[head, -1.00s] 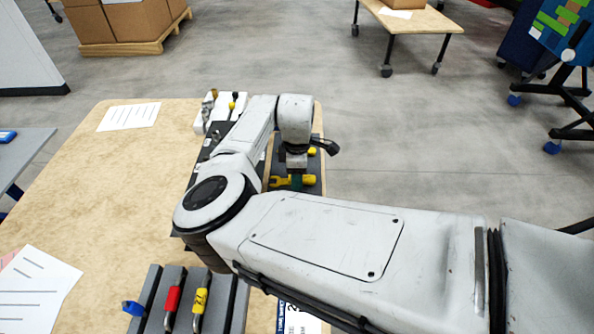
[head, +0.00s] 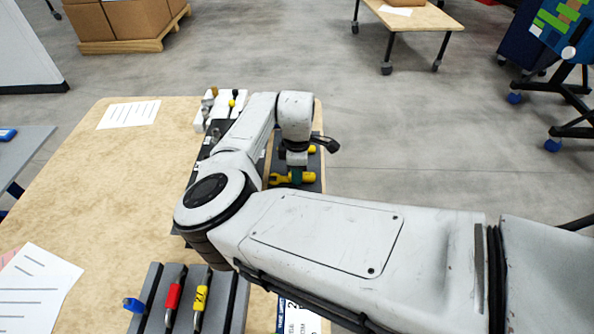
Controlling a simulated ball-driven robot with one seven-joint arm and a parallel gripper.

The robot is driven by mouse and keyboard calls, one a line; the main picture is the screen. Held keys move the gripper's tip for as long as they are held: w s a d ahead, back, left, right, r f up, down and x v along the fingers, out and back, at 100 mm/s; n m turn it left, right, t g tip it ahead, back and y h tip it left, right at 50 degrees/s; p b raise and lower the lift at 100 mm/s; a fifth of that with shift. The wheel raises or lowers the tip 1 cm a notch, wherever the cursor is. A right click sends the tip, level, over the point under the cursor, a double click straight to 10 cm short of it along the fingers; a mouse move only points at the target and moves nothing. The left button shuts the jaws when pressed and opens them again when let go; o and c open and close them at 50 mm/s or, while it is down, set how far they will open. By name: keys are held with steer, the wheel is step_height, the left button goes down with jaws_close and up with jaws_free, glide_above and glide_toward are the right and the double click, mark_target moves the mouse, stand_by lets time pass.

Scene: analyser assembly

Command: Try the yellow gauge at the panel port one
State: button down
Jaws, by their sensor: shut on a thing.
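My gripper (head: 296,176) is at the far right side of the table, pointing down over a dark tray (head: 313,187). It is shut on a yellow bar-shaped piece (head: 308,178), which looks like the yellow gauge and shows on both sides of the green fingertips. The exact grip is small and partly hidden by my wrist. I cannot make out which port is port one.
A grey rack (head: 150,293) with blue, red and yellow-marked handles stands at the near edge. A white holder (head: 228,98) with small parts stands at the back. Paper sheets (head: 129,116) lie on the left. The middle left of the table is clear.

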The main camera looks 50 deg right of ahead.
steer(key=shift+s+d+r+p, duration=0.15)
steer(key=shift+r+p, duration=0.75)
steer(key=shift+p, duration=0.15)
steer(key=shift+s+d+r+p, duration=0.1)
steer(key=shift+s+r+p, duration=0.1)
steer(key=shift+r+p, duration=0.8)
steer(key=shift+s+d+r+p, duration=0.15)
steer(key=shift+r+p, duration=0.65)
steer(key=shift+p, duration=0.35)
steer(key=shift+s+d+r+p, duration=0.1)
steer(key=shift+r+p, duration=0.2)
steer(key=shift+p, duration=0.1)
steer(key=shift+f, duration=0.1)
